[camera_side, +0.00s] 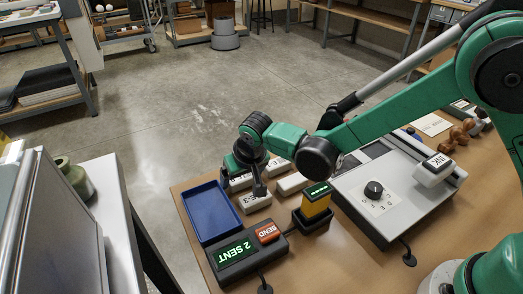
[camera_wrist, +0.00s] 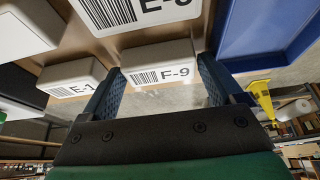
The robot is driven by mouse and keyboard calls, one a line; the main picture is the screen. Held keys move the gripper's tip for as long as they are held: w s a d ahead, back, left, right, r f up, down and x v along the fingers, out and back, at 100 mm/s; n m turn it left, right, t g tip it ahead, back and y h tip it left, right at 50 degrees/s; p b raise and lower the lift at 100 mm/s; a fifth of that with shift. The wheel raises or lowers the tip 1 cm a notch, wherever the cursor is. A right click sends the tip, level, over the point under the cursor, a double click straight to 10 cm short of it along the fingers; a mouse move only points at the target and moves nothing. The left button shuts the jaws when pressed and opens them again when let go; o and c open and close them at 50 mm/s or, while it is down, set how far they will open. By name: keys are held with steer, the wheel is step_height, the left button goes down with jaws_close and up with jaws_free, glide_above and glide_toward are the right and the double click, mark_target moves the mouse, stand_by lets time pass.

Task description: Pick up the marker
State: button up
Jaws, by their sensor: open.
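No pen-shaped marker is clear to me in either view. My gripper (camera_side: 245,178) is open and low over a group of white barcoded blocks. In the wrist view the block labelled F-9 (camera_wrist: 160,68) shows between my gripper's fingers (camera_wrist: 158,90); whether they touch it I cannot tell. The block E-1 (camera_wrist: 72,78) lies left of the fingers. In the side view the block ending in "-3" (camera_side: 254,203) lies in front of my gripper, and another white block (camera_side: 292,184) lies to its right. A white piece labelled INK (camera_side: 434,169) sits on the grey dial unit.
A blue tray (camera_side: 195,195) lies left of my gripper. A black unit (camera_side: 222,262) reading "2 SENT" has a red SEND button (camera_side: 268,233). A yellow device (camera_side: 317,205) stands in a black holder. The grey dial unit (camera_side: 407,205) is at right. Brown wooden pieces (camera_side: 461,134) stand behind.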

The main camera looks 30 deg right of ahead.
steer(key=c, duration=0.9)
